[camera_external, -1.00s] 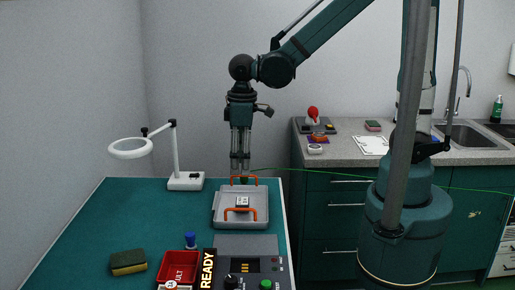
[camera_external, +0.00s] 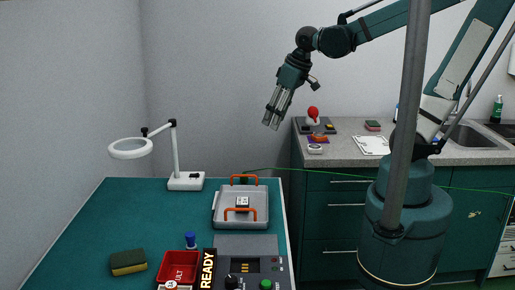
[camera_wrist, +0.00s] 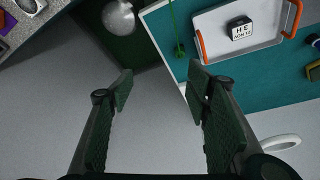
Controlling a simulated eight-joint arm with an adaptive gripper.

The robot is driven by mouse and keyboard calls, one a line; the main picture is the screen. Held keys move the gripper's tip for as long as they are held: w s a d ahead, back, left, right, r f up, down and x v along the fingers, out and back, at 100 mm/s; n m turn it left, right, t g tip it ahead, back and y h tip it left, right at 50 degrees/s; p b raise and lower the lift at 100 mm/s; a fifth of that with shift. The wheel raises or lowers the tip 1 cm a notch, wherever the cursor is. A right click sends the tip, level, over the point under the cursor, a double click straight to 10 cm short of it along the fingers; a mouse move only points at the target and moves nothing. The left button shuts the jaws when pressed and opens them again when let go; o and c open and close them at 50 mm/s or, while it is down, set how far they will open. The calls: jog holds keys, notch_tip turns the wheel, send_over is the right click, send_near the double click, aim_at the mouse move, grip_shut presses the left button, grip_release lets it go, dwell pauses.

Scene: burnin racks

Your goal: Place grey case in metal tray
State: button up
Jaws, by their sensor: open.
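A small dark grey case (camera_external: 242,202) with a white label on top sits inside the metal tray (camera_external: 221,217), on the green table. In the wrist view the case (camera_wrist: 240,28) shows at upper right, label up, resting on the floor of the tray (camera_wrist: 212,46). The tray has two orange handles. My gripper (camera_external: 271,123) is raised well above the table, to the upper right of the tray and apart from it. In the wrist view my gripper (camera_wrist: 161,85) has its two fingers spread, with nothing between them.
A magnifier lamp (camera_external: 186,181) stands at the table's back. A sponge (camera_external: 128,262), a blue-topped object (camera_external: 191,240), a red bin (camera_external: 174,265) and a control box (camera_external: 256,268) are near the front. A counter (camera_external: 345,151) with several items stands right. The table's left side is clear.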

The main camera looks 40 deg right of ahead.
jog(key=s+d+r+m+t, duration=0.1)
jog(key=s+d+r+m, duration=0.1)
jog(key=d, duration=0.5)
jog(key=s+d+r+m+t+h, duration=0.1)
jog(key=d+t, duration=0.1)
jog(key=d, duration=0.5)
jog(key=shift+s+r+m, duration=0.35)
jog(key=shift+m, duration=0.05)
